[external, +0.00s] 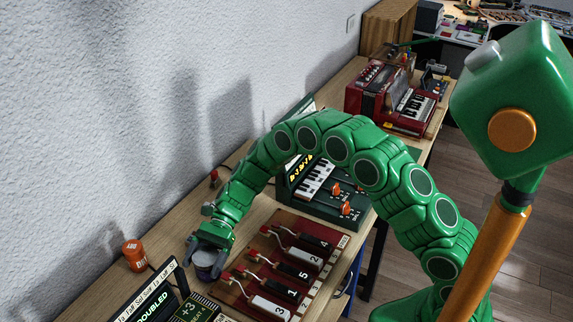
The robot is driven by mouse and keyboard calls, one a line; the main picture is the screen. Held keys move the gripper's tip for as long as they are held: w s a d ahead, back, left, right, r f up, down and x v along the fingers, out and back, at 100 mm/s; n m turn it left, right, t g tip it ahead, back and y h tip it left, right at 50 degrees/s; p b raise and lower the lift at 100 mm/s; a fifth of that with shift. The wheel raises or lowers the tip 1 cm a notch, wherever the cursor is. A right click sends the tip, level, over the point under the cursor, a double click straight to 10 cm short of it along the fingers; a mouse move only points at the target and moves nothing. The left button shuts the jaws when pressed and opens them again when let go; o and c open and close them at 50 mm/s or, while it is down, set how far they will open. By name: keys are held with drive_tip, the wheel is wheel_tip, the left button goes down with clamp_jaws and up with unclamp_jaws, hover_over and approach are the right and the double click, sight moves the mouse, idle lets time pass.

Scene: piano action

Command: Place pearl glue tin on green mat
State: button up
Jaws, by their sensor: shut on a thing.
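My gripper (208,262) is low over the near left part of the wooden bench, with its dark jaws shut on a small round greyish tin (207,271). This looks like the pearl glue tin; its label cannot be read. The jaws hide part of it, and I cannot tell whether its base touches the bench. I cannot make out the green mat for certain; a small green patch (413,152) shows behind my arm, too covered to identify.
An orange tin (134,255) stands left by the wall. A red keyboard instrument (400,100) is farther back. Bare bench (172,247) shows beside the gripper.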

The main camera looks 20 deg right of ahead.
drive_tip(key=shift+f, duration=0.2)
drive_tip(key=o, duration=1)
drive_tip(key=shift+o, duration=0.2)
drive_tip(key=shift+r, duration=0.15)
drive_tip(key=shift+w+r, duration=0.1)
drive_tip(key=shift+v, duration=1.35)
drive_tip(key=shift+d+r, duration=0.1)
drive_tip(key=shift+r, duration=3.4)
